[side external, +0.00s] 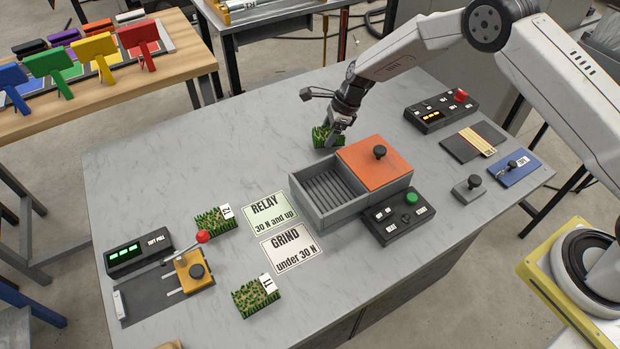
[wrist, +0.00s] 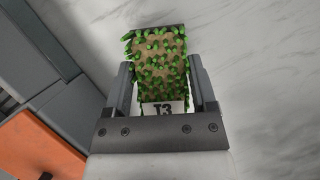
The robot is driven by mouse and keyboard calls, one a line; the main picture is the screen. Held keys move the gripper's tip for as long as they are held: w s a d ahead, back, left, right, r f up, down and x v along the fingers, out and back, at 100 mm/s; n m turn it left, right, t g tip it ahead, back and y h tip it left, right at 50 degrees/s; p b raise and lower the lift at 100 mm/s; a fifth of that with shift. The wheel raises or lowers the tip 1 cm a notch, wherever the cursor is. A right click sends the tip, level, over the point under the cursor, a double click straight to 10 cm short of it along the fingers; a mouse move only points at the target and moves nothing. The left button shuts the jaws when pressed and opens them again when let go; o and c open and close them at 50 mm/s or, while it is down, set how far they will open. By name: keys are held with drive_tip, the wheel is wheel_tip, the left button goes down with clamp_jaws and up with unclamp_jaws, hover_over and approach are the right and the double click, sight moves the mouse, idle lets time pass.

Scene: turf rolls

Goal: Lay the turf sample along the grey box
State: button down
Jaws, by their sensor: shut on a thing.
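My gripper (wrist: 163,95) is shut on a turf sample (wrist: 158,55), a green tufted piece on a brown base with a white label reading T3. In the side external view this turf sample (side external: 325,137) is at the far side of the grey box, partly hidden by my gripper (side external: 336,130). I cannot tell whether it touches the table. The grey box (side external: 325,215) has a ribbed open compartment and an orange lid (side external: 375,160) with a black knob over its right part. In the wrist view the grey box (wrist: 60,90) is at the left, apart from the turf sample.
Turf samples T2 (side external: 212,221) and T1 (side external: 256,298) lie at the left, beside the RELAY (side external: 268,213) and GRIND (side external: 291,248) cards. A turf pull device (side external: 192,272) with a red-knobbed lever stands left. A green-button control box (side external: 400,217) sits before the grey box.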

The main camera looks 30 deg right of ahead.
sight(329, 131)
wheel_tip(329, 131, up, 8)
drive_tip(key=shift+r, duration=0.25)
drive_tip(key=shift+s, duration=0.1)
idle(0.7)
drive_tip(key=shift+s+a+r, duration=0.25)
drive_tip(key=shift+s+a, duration=0.05)
drive_tip(key=shift+s, duration=0.15)
drive_tip(key=s+a+r+n, duration=0.2)
drive_tip(key=s+r, duration=0.1)
drive_tip(key=s, duration=1.1)
drive_tip(key=s+a+r+n+g, duration=0.1)
drive_tip(key=s+a+r+n, duration=0.1)
drive_tip(key=s, duration=1.2)
drive_tip(key=shift+a+r+g, duration=0.3)
drive_tip(key=shift+a+r, duration=0.05)
drive_tip(key=shift+r, duration=0.2)
